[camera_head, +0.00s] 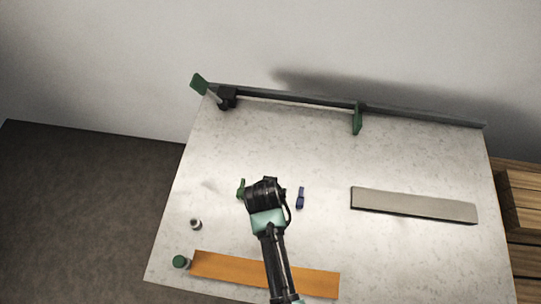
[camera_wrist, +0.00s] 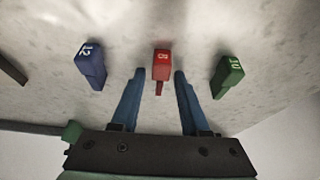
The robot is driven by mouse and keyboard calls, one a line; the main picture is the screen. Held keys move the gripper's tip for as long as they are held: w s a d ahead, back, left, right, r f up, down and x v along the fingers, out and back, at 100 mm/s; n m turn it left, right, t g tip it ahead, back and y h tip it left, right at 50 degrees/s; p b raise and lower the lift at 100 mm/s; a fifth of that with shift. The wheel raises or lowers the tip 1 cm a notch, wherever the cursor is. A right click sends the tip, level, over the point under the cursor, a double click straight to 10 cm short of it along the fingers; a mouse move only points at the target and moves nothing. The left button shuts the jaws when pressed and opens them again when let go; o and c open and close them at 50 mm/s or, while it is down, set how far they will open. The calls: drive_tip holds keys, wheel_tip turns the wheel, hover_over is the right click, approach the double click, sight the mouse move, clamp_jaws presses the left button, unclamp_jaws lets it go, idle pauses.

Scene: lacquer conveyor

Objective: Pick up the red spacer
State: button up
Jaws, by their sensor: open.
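The red spacer (camera_wrist: 161,66) lies on the pale table in the wrist view, marked with a light character on its end. My gripper (camera_wrist: 159,74) is open, with one blue finger on each side of the spacer's near part and a gap on both sides. In the head view my arm and gripper hide the red spacer. A blue spacer (camera_wrist: 92,66) lies to the left in the wrist view and a green spacer (camera_wrist: 228,76) to the right. In the head view the blue spacer (camera_head: 300,198) is right of my wrist and the green spacer (camera_head: 241,188) is left.
A grey bar (camera_head: 414,206) lies on the table (camera_head: 300,140) at the right. An orange strip (camera_head: 215,267) lies along the front. A green-topped cylinder (camera_head: 180,261) and a small grey cylinder (camera_head: 196,224) stand at the left. A dark rail (camera_head: 290,98) runs along the back.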

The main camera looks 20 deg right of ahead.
drive_tip(key=shift+c, duration=0.2)
clamp_jaws()
